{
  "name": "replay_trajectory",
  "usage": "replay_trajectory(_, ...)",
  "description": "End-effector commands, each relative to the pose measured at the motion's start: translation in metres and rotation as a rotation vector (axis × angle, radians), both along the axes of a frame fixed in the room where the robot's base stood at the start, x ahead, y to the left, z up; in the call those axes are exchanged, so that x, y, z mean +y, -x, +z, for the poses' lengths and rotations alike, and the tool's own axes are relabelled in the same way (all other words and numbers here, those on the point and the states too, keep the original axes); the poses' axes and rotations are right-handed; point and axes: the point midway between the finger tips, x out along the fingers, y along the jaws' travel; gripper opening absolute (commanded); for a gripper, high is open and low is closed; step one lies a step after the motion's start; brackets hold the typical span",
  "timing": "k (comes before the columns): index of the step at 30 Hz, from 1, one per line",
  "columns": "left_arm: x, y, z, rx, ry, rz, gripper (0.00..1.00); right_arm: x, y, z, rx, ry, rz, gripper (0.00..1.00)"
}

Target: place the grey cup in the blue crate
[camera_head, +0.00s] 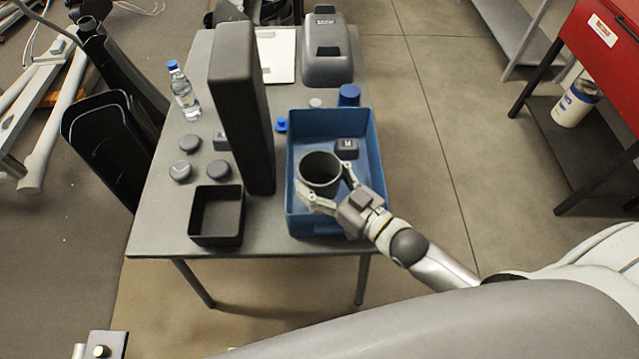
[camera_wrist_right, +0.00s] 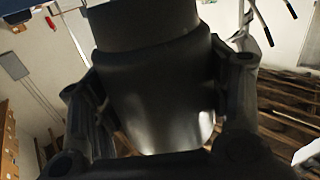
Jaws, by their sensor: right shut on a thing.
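The dark grey cup (camera_head: 320,168) is upright, with its open top toward the head camera. It appears over the front half of the blue crate (camera_head: 375,140), inside its outline. I cannot tell whether its base touches the crate floor. My right gripper (camera_head: 325,190) reaches in over the crate's front right and is shut on the cup. In the right wrist view the cup (camera_wrist_right: 155,90) fills the space between the fingers. My left gripper is not in view.
A small black block (camera_head: 346,148) lies in the crate behind the cup. A tall dark box (camera_head: 240,110) and a black square tray (camera_head: 216,228) stand left of the crate. A bottle (camera_head: 184,92) and several grey discs (camera_head: 189,143) are further left. A blue cup (camera_head: 349,95) stands behind it.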

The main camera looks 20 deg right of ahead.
Motion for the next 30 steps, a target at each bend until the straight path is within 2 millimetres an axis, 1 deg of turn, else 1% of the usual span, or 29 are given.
replay_trajectory(4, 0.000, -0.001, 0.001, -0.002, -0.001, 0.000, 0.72, -0.001, -0.008, -0.009, -0.001, 0.000, 0.000, 0.21)
replay_trajectory(6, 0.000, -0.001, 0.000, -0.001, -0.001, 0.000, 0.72, -0.001, -0.007, -0.021, 0.002, 0.000, -0.001, 0.21)
replay_trajectory(9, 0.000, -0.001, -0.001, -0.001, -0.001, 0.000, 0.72, -0.001, -0.007, -0.033, 0.000, -0.001, 0.000, 0.21)
replay_trajectory(11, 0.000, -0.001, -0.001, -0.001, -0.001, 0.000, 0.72, -0.001, -0.007, -0.037, 0.000, 0.000, 0.000, 0.21)
replay_trajectory(19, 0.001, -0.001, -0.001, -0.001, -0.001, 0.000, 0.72, -0.001, -0.006, -0.038, -0.001, 0.000, 0.000, 0.21)
replay_trajectory(30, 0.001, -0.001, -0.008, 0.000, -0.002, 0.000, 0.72, -0.001, -0.006, -0.050, -0.001, 0.000, 0.000, 0.21)
